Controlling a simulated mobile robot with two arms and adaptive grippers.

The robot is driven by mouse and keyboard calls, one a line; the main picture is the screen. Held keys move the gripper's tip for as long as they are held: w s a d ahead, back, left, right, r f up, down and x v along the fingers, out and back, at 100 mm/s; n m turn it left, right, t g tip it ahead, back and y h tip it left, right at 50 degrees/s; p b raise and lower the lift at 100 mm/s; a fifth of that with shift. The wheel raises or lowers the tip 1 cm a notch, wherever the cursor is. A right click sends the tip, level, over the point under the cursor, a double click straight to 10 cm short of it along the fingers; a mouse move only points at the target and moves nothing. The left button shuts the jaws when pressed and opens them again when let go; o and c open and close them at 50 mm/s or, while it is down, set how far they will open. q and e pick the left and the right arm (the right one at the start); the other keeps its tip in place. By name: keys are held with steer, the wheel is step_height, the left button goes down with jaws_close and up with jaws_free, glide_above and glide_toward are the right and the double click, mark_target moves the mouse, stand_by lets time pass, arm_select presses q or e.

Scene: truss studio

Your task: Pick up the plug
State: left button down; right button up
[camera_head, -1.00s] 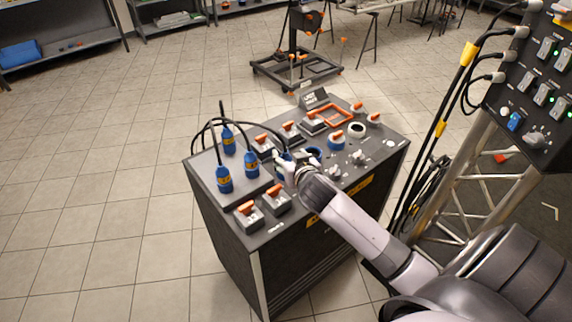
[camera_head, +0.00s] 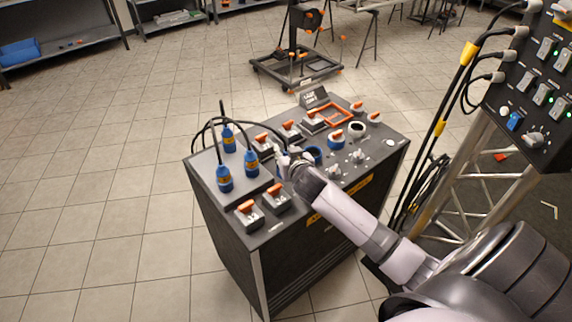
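Blue plugs with yellow bands and black cables stand upright on the left part of the dark console: a rear one (camera_head: 228,140), a middle one (camera_head: 251,161) and a front one (camera_head: 224,180). My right gripper (camera_head: 287,161) is over the console, just right of the middle plug. A gap shows between them. The gripper is small and partly hidden by its own wrist, so I cannot tell whether its fingers are open or hold anything. A blue ring-shaped socket (camera_head: 315,153) shows just behind my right wrist. My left gripper is out of view.
Orange-handled switches (camera_head: 248,212) line the console (camera_head: 240,236). Black cables arch over its left part. A truss with a control panel (camera_head: 538,85) stands at the right, with hanging cables (camera_head: 440,125). The tiled floor (camera_head: 110,160) on the left is clear.

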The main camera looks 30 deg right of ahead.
jaws_close()
stand_by(0.3)
steer(key=shift+r, duration=0.15)
